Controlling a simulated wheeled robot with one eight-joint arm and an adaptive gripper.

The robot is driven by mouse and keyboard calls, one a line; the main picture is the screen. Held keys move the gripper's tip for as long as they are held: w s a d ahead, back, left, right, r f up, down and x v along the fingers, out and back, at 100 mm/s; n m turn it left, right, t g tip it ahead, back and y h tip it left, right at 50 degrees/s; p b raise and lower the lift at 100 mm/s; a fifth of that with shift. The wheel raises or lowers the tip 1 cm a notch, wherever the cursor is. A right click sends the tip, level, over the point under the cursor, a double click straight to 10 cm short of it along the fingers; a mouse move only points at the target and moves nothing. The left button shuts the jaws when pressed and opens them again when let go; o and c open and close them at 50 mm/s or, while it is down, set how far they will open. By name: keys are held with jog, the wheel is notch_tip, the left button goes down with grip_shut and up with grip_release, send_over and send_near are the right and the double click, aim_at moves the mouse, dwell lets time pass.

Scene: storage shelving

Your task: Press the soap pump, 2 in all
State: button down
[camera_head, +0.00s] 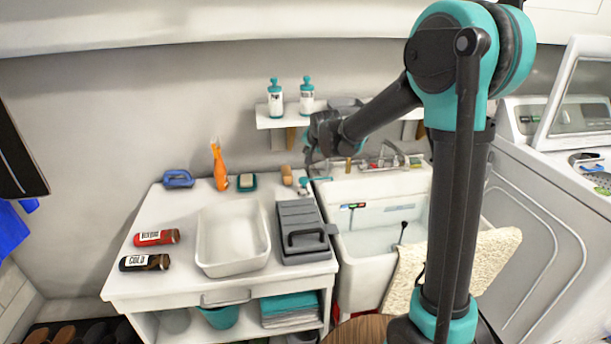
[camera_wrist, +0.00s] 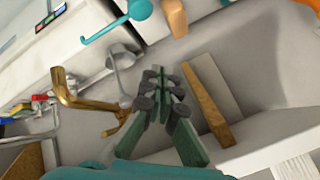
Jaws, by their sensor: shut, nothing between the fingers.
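A teal pump head with a long thin spout (camera_head: 317,181) stands at the counter's back right corner, beside the sink. In the wrist view, its round teal top (camera_wrist: 140,9) and spout (camera_wrist: 104,31) lie at the top edge, beyond my fingertips. My gripper (camera_head: 309,166) is shut and empty, pointing down close above the pump head. Its green fingers (camera_wrist: 161,78) are together in the wrist view and look apart from the pump. The pump's body is mostly hidden. Two white bottles with teal pump tops (camera_head: 275,99) (camera_head: 306,97) stand on the wall shelf.
A sink (camera_head: 375,236) with a brass tap (camera_wrist: 64,88) lies to the right. The wall shelf (camera_head: 262,117) is behind my gripper.

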aim_at(303, 177)
jog(key=shift+w+a+r, duration=0.1)
jog(key=shift+w+a, duration=0.7)
jog(key=shift+w, duration=0.05)
jog(key=shift+f, duration=4.4)
jog(key=shift+f, duration=0.1)
jog(key=shift+f, duration=0.3)
jog(key=shift+f, duration=0.9)
jog(key=shift+r, duration=1.3)
